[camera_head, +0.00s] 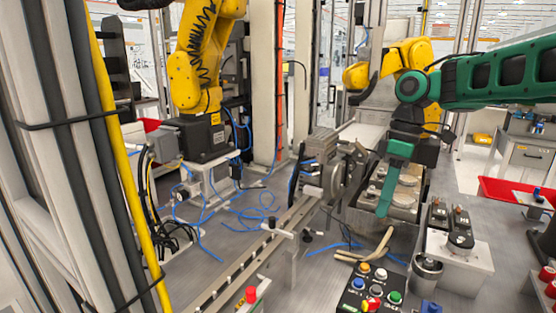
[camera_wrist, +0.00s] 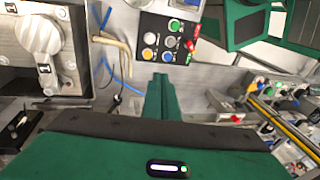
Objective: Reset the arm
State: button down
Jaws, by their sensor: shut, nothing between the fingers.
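My green arm (camera_head: 490,80) reaches in from the right in the head view, with its wrist bent so that the gripper points down. My gripper (camera_head: 384,210) hangs in front of the metal fixture with round parts (camera_head: 402,197). Its green fingers are together and empty; they also show in the wrist view (camera_wrist: 160,80), pointing toward the push-button box (camera_wrist: 150,22). That box, with several coloured buttons, stands at the bottom of the head view (camera_head: 350,301), apart from the fingers. The fingers partly hide the fixture. I cannot tell whether they touch it.
A yellow robot arm (camera_head: 187,70) stands at left, another yellow arm (camera_head: 408,52) behind mine. A rail (camera_head: 253,259) crosses the grey table. Blue cables (camera_head: 230,215) lie loose. A white block (camera_head: 472,262) with black parts and a metal cup (camera_head: 427,272) stand at right.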

jog(key=s+d+f+m, duration=0.4)
jog(key=s+d+m, duration=0.1)
jog(key=s, duration=0.4)
jog(key=s+d+f+m+t+h, duration=0.1)
jog(key=s+d+f+m, duration=0.3)
jog(key=s+d+m, duration=0.2)
jog(key=s+d+f+m+h, duration=0.1)
jog(key=s+d+f+m, duration=0.3)
jog(key=s+m, duration=0.3)
jog(key=s+d, duration=0.1)
jog(key=s, duration=0.3)
jog(key=shift+s+d+t, duration=0.25)
jog(key=shift+s+t, duration=0.05)
jog(key=shift+s, duration=0.05)
jog(key=shift+w+f, duration=0.3)
jog(key=shift+w, duration=0.35)
jog(key=c, duration=2.4)
grip_release()
jog(key=shift+c, duration=0.2)
